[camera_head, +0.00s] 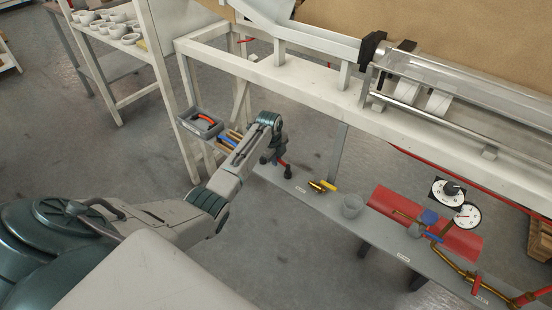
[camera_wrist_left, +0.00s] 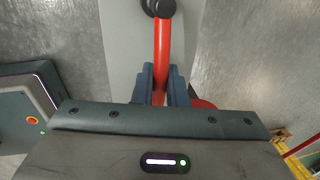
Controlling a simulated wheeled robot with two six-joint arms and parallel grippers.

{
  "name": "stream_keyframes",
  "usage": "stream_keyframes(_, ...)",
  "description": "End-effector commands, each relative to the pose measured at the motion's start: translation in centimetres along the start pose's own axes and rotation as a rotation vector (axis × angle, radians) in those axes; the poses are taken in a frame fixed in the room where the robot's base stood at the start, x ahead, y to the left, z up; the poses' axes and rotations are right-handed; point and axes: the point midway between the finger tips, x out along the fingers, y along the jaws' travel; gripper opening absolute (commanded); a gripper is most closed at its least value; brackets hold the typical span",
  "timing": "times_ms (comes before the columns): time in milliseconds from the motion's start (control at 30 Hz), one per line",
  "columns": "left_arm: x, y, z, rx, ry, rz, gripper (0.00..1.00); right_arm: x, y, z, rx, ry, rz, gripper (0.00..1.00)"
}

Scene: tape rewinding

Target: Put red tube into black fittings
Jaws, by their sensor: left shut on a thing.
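My left gripper (camera_head: 274,158) is over the left end of the low grey shelf in the head view. In the left wrist view its dark fingers (camera_wrist_left: 160,84) are shut on the red tube (camera_wrist_left: 163,48), which runs straight up the picture. The tube also shows in the head view (camera_head: 283,162), just past the gripper. A black fitting stands on the shelf in the head view (camera_head: 288,173). I cannot tell whether the tube is seated in it. My right gripper is out of view.
A grey tray (camera_head: 200,123) is left of my wrist. A white frame (camera_head: 300,82) stands above and behind.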

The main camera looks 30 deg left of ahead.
Motion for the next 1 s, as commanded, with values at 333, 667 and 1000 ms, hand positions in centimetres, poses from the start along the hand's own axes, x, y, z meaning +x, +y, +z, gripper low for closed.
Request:
stream_keyframes(333,0.0,0.0,0.0,0.000,0.000,0.000,0.38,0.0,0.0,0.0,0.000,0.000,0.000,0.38)
stream_keyframes(667,0.0,0.0,0.0,0.000,0.000,0.000,0.38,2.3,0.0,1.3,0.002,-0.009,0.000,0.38)
stream_keyframes(1000,-6.6,-0.1,0.1,0.002,-0.002,-0.004,0.38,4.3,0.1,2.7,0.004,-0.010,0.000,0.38)
